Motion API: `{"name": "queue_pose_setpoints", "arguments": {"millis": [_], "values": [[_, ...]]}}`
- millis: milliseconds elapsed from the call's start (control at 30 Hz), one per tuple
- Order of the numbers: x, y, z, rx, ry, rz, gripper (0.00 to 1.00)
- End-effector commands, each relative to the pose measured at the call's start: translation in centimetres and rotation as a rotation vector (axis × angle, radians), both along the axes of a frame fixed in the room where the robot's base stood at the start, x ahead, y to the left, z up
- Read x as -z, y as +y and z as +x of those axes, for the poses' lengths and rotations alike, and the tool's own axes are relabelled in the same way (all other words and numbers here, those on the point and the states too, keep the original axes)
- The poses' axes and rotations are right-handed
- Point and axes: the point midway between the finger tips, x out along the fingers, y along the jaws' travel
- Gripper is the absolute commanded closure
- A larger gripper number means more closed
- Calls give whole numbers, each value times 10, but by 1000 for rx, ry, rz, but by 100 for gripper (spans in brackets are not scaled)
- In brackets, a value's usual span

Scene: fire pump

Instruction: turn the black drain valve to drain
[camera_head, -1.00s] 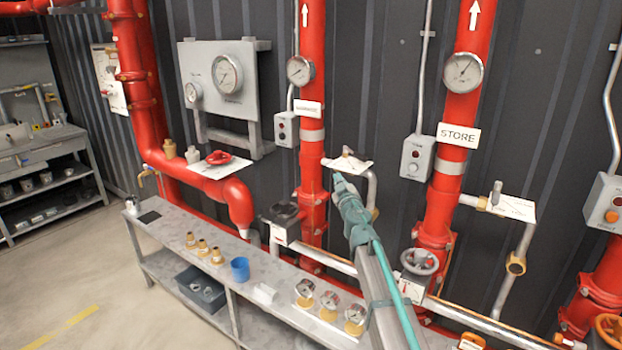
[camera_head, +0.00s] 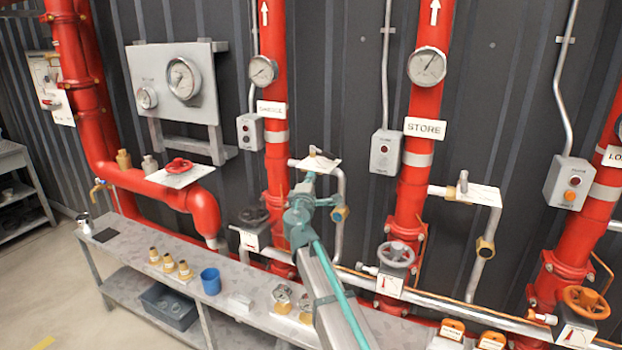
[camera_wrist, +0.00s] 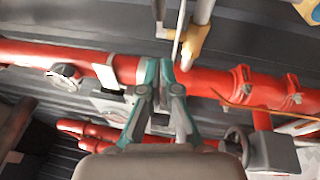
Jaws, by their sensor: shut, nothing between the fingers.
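On the riser with the sign that seems to read GARAGE, a side pipe carries a small valve with a lever (camera_head: 316,153) above a white plate (camera_head: 322,164). A black handwheel valve (camera_head: 252,216) sits lower on the same riser. No drain lettering is readable at this size. My gripper (camera_head: 308,180) is just below the plate, in front of the riser. In the wrist view my teal gripper (camera_wrist: 165,66) is shut and empty. A brass fitting (camera_wrist: 192,42) and a thin plate edge (camera_wrist: 180,30) are close beyond its tips; I cannot tell whether they touch.
The STORE riser (camera_head: 414,190) stands to the right, with its side pipe and grey handwheel (camera_head: 396,255). An orange handwheel (camera_head: 586,302) is far right. A bench (camera_head: 105,262) with brass fittings, a blue cup (camera_head: 210,281) and gauges runs below. A gauge panel (camera_head: 180,90) hangs left.

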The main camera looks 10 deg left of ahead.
Motion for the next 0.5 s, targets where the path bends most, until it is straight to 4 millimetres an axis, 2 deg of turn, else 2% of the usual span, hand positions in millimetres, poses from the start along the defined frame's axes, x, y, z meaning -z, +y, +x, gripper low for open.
{"name": "queue_pose_setpoints", "arguments": {"millis": [33,300,367,500], "values": [[-5,2,14,0,1,-1,100],[-12,1,66,-1,1,1,100],[-13,1,76,-2,1,0,100],[-17,-17,85,0,1,1,100]]}}
